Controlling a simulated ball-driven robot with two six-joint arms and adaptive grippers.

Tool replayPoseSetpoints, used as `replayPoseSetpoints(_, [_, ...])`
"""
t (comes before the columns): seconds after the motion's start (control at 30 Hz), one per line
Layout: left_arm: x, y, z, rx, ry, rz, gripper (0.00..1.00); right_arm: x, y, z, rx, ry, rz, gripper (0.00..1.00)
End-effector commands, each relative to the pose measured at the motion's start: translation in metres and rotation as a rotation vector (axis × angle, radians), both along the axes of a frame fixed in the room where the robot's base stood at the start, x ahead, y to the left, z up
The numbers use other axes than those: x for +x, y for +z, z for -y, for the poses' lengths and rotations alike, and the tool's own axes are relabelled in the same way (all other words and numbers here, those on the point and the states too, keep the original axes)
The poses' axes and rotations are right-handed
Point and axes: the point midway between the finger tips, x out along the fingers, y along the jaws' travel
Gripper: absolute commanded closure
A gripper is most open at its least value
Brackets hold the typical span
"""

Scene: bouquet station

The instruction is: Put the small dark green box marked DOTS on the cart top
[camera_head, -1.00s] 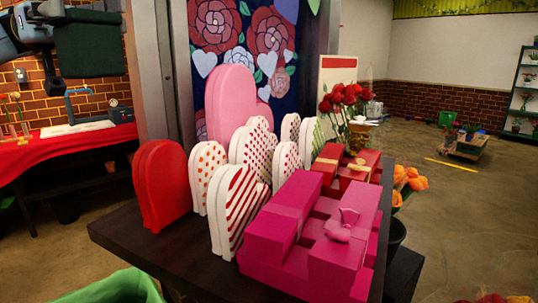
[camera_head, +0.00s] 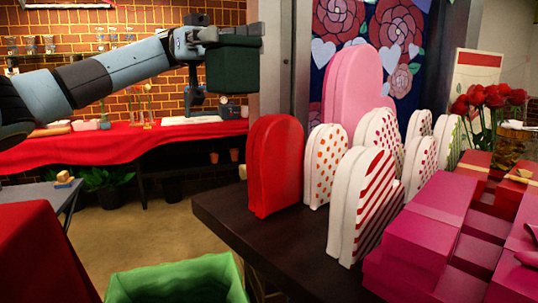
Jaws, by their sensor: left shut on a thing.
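A dark green box (camera_head: 233,66) is held up in the air at the upper middle, in front of the brick wall. No DOTS marking is readable on it from here. My left gripper (camera_head: 205,42) is shut on the box, with its arm reaching in from the left; the box partly hides the fingers. My right gripper is out of view. I cannot make out a cart top for certain in this view.
A dark display table (camera_head: 228,212) with heart-shaped boxes and magenta boxes (camera_head: 430,225) fills the right. A green bin (camera_head: 180,283) stands in front. A red-draped counter (camera_head: 100,143) runs behind. A grey-topped table (camera_head: 30,193) is at left, with open floor between.

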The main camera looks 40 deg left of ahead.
Motion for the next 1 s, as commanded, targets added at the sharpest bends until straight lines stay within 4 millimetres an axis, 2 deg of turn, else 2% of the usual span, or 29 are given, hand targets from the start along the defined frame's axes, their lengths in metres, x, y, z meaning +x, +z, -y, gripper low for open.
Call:
replayPoseSetpoints(0.3, [0.0,-0.09,0.0,-0.005,0.0,-0.004,0.74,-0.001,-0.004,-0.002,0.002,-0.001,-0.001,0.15])
replayPoseSetpoints(0.4, [0.0,-0.112,0.0,-0.004,0.001,-0.003,0.74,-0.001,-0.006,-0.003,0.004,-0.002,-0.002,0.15])
replayPoseSetpoints(0.5, [0.0,-0.126,0.0,-0.002,0.0,-0.003,0.74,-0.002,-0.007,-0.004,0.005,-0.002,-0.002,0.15])
replayPoseSetpoints(0.67, [0.0,-0.136,0.0,-0.001,0.001,-0.001,0.74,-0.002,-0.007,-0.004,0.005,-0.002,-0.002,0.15])
replayPoseSetpoints(0.9, [0.0,-0.169,0.0,-0.003,0.001,-0.002,0.74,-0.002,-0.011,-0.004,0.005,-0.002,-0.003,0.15])
replayPoseSetpoints(1.0, [0.0,-0.171,0.0,-0.001,0.0,-0.001,0.74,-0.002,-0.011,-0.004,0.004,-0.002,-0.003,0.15])
